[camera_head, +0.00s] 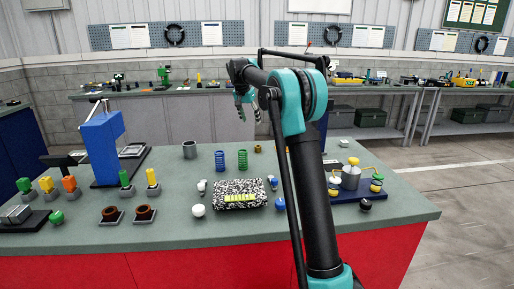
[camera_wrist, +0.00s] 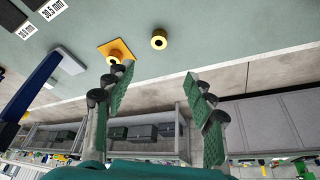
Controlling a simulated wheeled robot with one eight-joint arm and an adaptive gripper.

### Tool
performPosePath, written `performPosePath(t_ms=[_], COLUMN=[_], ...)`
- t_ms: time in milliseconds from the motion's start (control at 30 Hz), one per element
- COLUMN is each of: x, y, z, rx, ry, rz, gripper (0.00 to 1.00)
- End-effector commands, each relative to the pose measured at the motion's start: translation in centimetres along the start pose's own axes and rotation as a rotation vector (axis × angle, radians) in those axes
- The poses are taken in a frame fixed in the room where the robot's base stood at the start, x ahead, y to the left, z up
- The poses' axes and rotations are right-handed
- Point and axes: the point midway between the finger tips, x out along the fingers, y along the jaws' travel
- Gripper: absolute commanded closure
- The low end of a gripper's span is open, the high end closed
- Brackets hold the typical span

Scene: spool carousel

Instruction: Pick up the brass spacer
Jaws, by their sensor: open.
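A small brass spacer (camera_head: 258,148), ring-shaped, stands on the green bench top toward its far edge in the head view. In the wrist view a brass ring with a dark hole (camera_wrist: 159,39) lies on bare bench beyond my fingertips. A similar yellow ring (camera_wrist: 114,59) sits on an orange plate (camera_wrist: 112,46) beside it, partly covered by a finger. My gripper (camera_head: 245,103) is up in the air above the far side of the bench. It also shows in the wrist view (camera_wrist: 158,78), fingers wide apart with nothing between them, apart from both rings.
Blue and green coil-like spools (camera_head: 230,160), a grey cup (camera_head: 189,149) and a speckled block (camera_head: 240,194) stand on the bench. A blue press (camera_head: 102,148) is at left, and a pot with yellow pipes (camera_head: 351,175) at right. Bench between the cup and spools is clear.

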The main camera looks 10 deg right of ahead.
Motion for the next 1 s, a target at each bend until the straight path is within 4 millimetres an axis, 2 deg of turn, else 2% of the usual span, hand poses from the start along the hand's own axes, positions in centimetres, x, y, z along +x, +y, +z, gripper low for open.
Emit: performPosePath(t_ms=[167, 500, 600, 1000], x=[2.5, 9.2, 10.7, 13.4], y=[-0.1, 0.0, 0.0, 0.1], z=[-0.1, -0.1, -0.1, 0.1], rx=[0.003, 0.003, 0.002, 0.001], ry=[0.001, 0.001, 0.001, 0.001], rz=[0.001, 0.001, 0.001, 0.001], gripper=[0.45, 0.45, 0.45, 0.45])
